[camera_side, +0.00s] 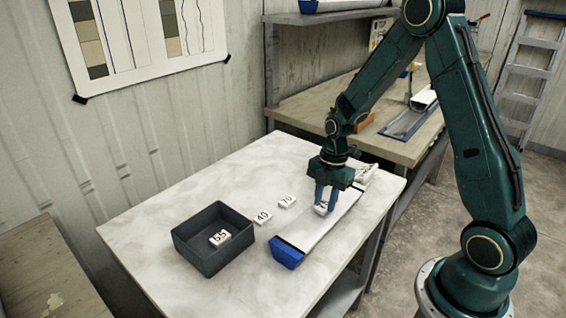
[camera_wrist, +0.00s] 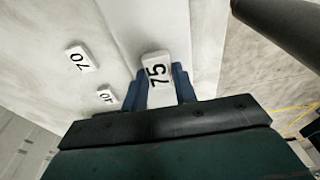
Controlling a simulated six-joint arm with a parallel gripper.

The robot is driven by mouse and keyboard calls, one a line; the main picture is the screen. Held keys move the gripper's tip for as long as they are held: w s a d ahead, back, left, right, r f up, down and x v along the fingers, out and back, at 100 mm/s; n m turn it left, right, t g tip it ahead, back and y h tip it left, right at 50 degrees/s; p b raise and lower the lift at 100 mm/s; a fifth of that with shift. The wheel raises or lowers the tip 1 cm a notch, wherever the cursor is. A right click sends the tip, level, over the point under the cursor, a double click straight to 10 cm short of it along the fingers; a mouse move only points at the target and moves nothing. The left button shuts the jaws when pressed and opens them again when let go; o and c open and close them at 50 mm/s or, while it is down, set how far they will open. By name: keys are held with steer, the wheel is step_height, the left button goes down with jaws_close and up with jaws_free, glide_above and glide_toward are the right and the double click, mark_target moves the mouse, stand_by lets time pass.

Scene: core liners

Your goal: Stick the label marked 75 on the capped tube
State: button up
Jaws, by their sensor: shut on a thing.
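My gripper (camera_side: 322,203) is shut on the white label marked 75 (camera_wrist: 157,72), its blue fingers on either side of it. In the side view the label (camera_side: 320,209) is low over the middle of the long pale tube (camera_side: 328,221). I cannot tell whether it touches the tube. The tube lies on the table, with a blue cap (camera_side: 287,253) on its near end. Its far end is partly hidden behind my gripper. In the wrist view the tube (camera_wrist: 180,25) runs behind the label.
Labels marked 70 (camera_side: 287,201) and 40 (camera_side: 263,217) lie on the white table (camera_side: 150,232), left of the tube. A dark open bin (camera_side: 190,246) at the left holds a label marked 55 (camera_side: 220,238). A bench (camera_side: 310,103) with other items stands behind.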

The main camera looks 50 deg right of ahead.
steer(key=shift+f, duration=0.55)
steer(key=o, duration=1.4)
steer(key=shift+r, duration=0.25)
steer(key=shift+r, duration=3.3)
